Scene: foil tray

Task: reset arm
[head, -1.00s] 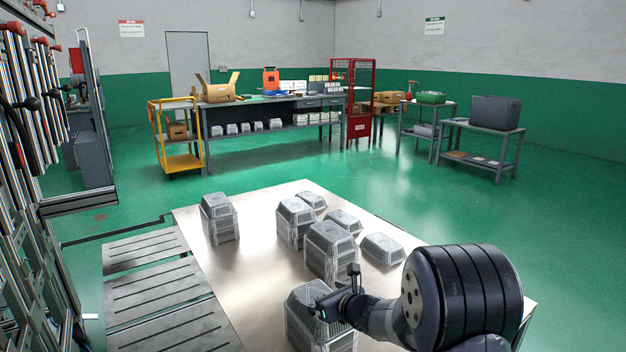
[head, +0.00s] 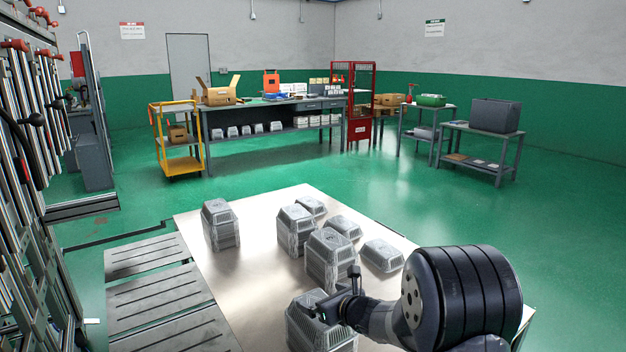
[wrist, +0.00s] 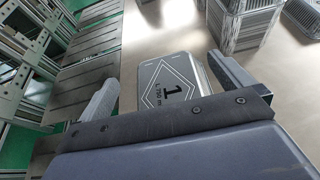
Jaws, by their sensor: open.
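My gripper (head: 322,310) is at the front of the metal table (head: 262,268), over the nearest stack of foil trays (head: 308,335). In the wrist view my gripper (wrist: 168,85) shows two fingers spread wide apart. The top of a tray stack (wrist: 172,82), marked with a diamond and a "1", lies between and below them. The fingers do not visibly touch it. The head view hides part of this stack behind my gripper and arm.
More foil tray stacks stand on the table: one at left (head: 220,226), one in the middle (head: 330,258), one behind it (head: 294,230), and low ones at right (head: 382,256). The table's centre-left is bare.

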